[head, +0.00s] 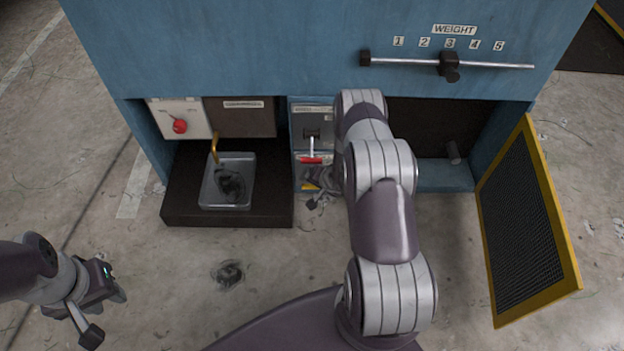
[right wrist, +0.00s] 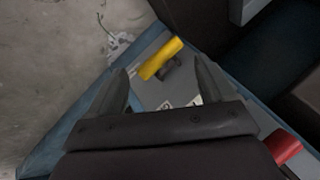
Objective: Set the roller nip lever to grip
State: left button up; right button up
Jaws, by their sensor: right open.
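A yellow-handled lever (right wrist: 160,58) sits on a grey panel (right wrist: 148,92) in the right wrist view. In the head view its yellow grip (head: 309,186) is partly hidden by my right gripper. My right gripper (right wrist: 164,72) is open, its fingertips on either side of the yellow handle. I cannot tell whether they touch it. A red-handled lever (head: 311,160) is on the panel above, and its red end shows in the right wrist view (right wrist: 284,146). No readable label tells which is the nip lever. My left gripper (head: 106,316) is open and empty at lower left.
A blue machine (head: 230,50) houses the panel. Left of it are a metal tray (head: 226,204) with dark stuff and a red knob (head: 180,126). A yellow-framed mesh door (head: 530,220) stands open at right. A weight slider (head: 449,66) is above. A dark clump (head: 228,274) lies on the floor.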

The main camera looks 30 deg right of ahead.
pick_arm(q)
jog(key=shift+r+p, duration=1.5)
jog(key=shift+r, duration=0.7)
pick_arm(e)
jog(key=v, duration=0.7)
jog(key=shift+r, duration=0.3)
jog(key=shift+s, duration=0.15)
